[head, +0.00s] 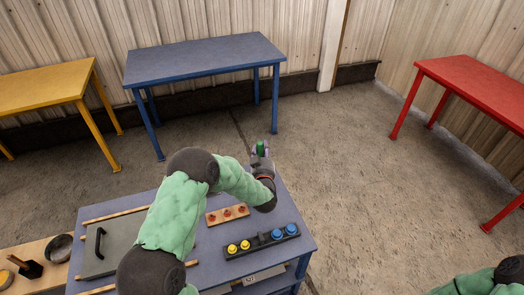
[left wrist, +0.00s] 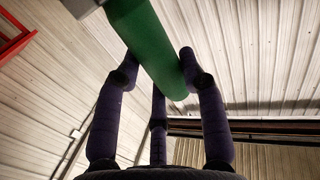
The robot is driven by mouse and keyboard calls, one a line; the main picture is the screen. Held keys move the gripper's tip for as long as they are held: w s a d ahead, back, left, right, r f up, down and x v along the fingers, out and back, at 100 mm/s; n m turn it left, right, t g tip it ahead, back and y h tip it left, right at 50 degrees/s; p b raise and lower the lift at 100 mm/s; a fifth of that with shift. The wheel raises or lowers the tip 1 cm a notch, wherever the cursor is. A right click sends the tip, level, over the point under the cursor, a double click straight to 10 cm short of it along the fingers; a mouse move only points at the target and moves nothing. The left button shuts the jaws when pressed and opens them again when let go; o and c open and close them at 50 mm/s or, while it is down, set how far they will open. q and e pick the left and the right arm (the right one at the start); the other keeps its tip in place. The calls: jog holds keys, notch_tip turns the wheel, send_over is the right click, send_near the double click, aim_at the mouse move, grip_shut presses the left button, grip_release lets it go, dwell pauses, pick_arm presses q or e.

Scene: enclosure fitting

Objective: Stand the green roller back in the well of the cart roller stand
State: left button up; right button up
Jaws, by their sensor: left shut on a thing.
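My left gripper (head: 261,156) is beyond the far right part of the cart (head: 300,240) in the head view and is shut on the green roller (head: 260,147). In the left wrist view the roller (left wrist: 150,40) is a plain green cylinder that slants between the dark fingers of the gripper (left wrist: 160,85). A grey piece shows by the roller's upper end; I cannot tell what it is. I cannot make out the roller stand or its well for certain; my arm hides part of the cart top. My right gripper is out of view.
On the cart are a wooden block (head: 228,214) with red-orange pieces, a black strip (head: 262,246) with yellow and blue knobs, and a grey panel (head: 108,250) with a black handle. Blue (head: 205,60), yellow (head: 45,88) and red (head: 480,85) tables stand around. The floor right of the cart is clear.

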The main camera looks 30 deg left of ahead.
pick_arm(q)
jog(key=shift+f+b, duration=3.25)
jog(key=shift+f, duration=0.4)
jog(key=o, duration=1.3)
jog(key=shift+f, duration=0.1)
jog(key=shift+s+d, duration=0.1)
jog(key=v, duration=1.1)
jog(key=shift+s+d, duration=0.15)
jog(key=shift+s, duration=0.2)
